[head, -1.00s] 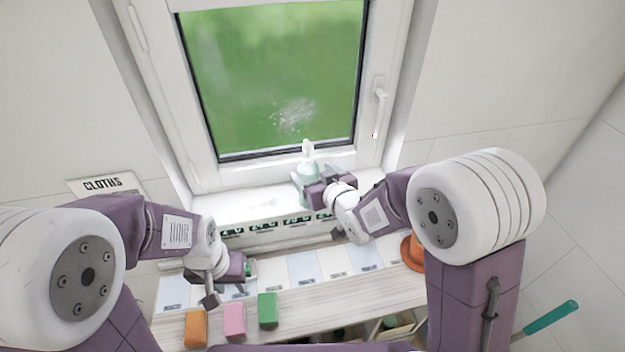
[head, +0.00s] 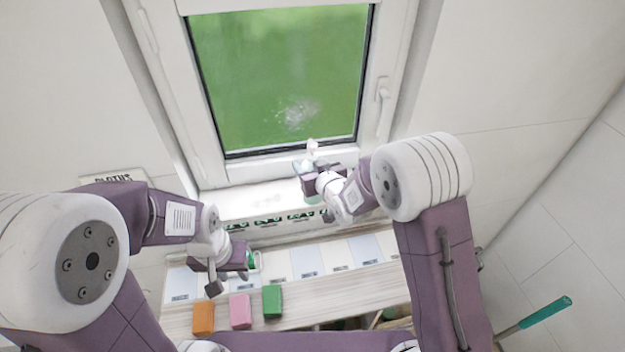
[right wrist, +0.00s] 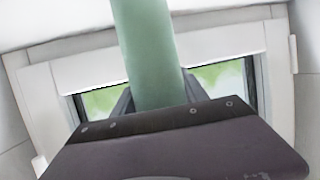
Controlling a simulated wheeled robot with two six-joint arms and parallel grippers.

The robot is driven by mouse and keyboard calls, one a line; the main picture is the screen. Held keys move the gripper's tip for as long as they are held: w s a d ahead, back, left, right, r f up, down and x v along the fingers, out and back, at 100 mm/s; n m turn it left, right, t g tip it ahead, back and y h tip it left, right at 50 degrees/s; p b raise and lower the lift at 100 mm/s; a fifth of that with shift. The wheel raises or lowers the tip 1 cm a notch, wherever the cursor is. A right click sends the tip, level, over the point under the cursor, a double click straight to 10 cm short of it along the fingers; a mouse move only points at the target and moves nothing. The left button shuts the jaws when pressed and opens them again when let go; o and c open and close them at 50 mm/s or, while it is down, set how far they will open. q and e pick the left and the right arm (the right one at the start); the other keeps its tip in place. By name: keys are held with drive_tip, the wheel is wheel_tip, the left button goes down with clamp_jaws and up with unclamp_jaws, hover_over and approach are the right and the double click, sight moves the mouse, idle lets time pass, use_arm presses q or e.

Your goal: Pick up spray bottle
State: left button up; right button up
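The spray bottle has a pale head (head: 312,146) and a translucent green body (head: 314,198). It is at the window sill (head: 250,203), in front of the glass. My right gripper (head: 310,178) is around its body and hides part of it. In the right wrist view the green bottle (right wrist: 150,55) stands between the two fingers (right wrist: 155,98), which touch both its sides. I cannot tell whether its base rests on the sill. My left gripper (head: 238,270) is low on the left above the shelf; something green and white shows beside its fingers, and its opening is unclear.
Orange (head: 203,318), pink (head: 240,311) and green (head: 272,301) blocks lie along the wooden shelf edge (head: 345,300). Pale labelled panels (head: 308,262) lie behind them. A tool with a green handle (head: 545,312) sticks out at right. The window (head: 285,75) stands close behind the bottle.

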sight(315, 153)
clamp_jaws()
drive_tip(key=shift+w, duration=0.1)
drive_tip(key=shift+r, duration=0.15)
drive_tip(key=shift+r, duration=0.3)
drive_tip(key=r+b, duration=0.1)
drive_tip(key=r, duration=0.1)
drive_tip(key=d+r+b, duration=0.1)
drive_tip(key=shift+d+r, duration=0.1)
drive_tip(key=shift+r, duration=0.3)
drive_tip(key=s+d+r, duration=0.3)
drive_tip(key=d+r, duration=0.3)
drive_tip(key=d, duration=0.3)
drive_tip(key=shift+s+d+r+p, duration=0.2)
drive_tip(key=shift+s+d+p, duration=0.2)
